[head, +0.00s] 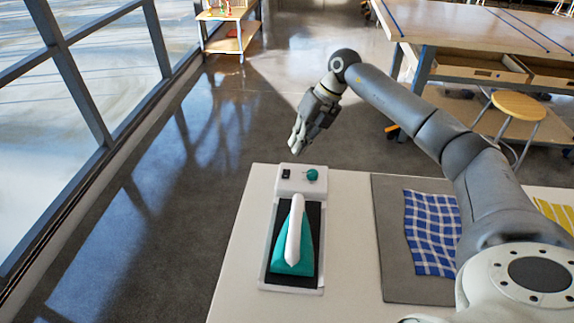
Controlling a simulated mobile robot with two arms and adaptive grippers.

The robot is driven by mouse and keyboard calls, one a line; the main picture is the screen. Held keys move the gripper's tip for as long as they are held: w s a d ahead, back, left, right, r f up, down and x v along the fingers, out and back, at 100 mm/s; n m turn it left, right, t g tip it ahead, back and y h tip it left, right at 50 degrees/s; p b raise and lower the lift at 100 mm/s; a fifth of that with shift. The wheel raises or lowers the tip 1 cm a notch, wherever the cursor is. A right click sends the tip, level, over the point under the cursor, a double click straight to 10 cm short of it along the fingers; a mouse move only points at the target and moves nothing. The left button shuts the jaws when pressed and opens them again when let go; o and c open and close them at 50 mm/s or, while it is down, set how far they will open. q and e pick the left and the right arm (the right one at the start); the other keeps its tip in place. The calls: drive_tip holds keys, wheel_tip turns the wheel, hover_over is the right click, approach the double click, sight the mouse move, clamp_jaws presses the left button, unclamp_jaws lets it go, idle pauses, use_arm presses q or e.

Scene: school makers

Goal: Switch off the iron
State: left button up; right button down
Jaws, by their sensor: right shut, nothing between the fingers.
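The iron (294,241), teal with a white handle, rests on the dark plate of its white station (299,181) on the table. At the station's far end are a small black switch (286,174) and a round teal knob (312,175). The state of the switch is too small to tell. My right gripper (297,145) is shut and empty, pointing down just beyond the far edge of the station, above and apart from the switch and knob. My left gripper is not in view.
The white table (349,218) holds a grey mat (394,273) with a blue checked cloth (432,232) to the right; a yellow cloth (556,212) lies farther right. A wooden workbench (480,28) and a round stool (518,105) stand behind. Windows line the left.

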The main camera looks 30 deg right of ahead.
drive_tip(key=n, duration=0.4)
wheel_tip(320, 180, up, 4)
drive_tip(key=n+h+b, duration=0.3)
drive_tip(key=n+h, duration=0.3)
drive_tip(key=n, duration=2.1)
hover_over(288, 171)
drive_tip(key=s+a, duration=0.2)
drive_tip(key=shift+r, duration=0.15)
drive_tip(key=f+p, duration=0.1)
drive_tip(key=f, duration=0.3)
drive_tip(key=w+f+p, duration=0.1)
drive_tip(key=f+p, duration=0.1)
drive_tip(key=f, duration=0.3)
drive_tip(key=d+f+p, duration=0.1)
drive_tip(key=f, duration=0.3)
drive_tip(key=shift+w+d+f+p, duration=0.1)
drive_tip(key=shift+w+f+p, duration=0.1)
drive_tip(key=shift+f+p, duration=0.15)
